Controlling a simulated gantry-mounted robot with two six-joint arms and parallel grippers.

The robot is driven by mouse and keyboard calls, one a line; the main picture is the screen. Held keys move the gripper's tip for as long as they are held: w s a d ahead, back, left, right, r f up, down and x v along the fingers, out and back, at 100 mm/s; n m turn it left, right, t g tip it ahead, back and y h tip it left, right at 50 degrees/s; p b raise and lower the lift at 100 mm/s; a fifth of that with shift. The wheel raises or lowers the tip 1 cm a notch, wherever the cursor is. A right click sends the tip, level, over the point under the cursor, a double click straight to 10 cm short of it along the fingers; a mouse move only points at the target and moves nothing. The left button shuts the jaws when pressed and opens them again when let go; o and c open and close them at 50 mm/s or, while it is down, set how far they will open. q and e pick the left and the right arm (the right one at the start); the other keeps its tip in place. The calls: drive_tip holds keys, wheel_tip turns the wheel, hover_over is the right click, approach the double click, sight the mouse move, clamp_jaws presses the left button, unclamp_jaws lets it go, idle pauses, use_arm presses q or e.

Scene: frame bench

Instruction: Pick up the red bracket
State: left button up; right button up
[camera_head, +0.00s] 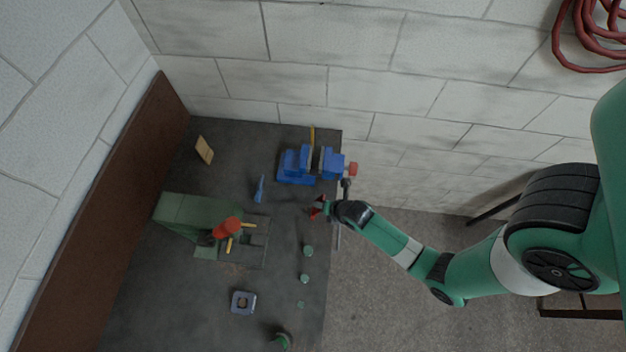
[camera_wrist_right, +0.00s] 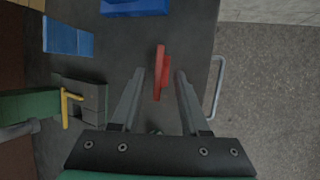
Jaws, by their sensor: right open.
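The red bracket (camera_head: 315,209) lies near the right edge of the dark bench top in the head view. In the right wrist view the red bracket (camera_wrist_right: 160,73) appears as a narrow upright shape. My right gripper (camera_head: 325,208) comes in from the right, close over it. In the right wrist view the right gripper (camera_wrist_right: 160,75) is open, with one finger on each side of the bracket. No contact with either finger shows, and the remaining height cannot be judged. My left gripper is not in view.
A blue vise (camera_head: 297,165) stands behind the bracket. A green machine with a red top (camera_head: 227,228) stands to the left, and a small blue piece (camera_head: 259,189) lies between. Small green discs (camera_head: 307,250) and a grey square part (camera_head: 243,302) lie nearer the front.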

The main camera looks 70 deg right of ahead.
drive_tip(key=shift+b+x, duration=0.55)
drive_tip(key=shift+x, duration=2.05)
drive_tip(key=shift+w+d+r, duration=0.15)
drive_tip(key=shift+w, duration=0.05)
clamp_jaws()
drive_tip(key=shift+s, duration=0.1)
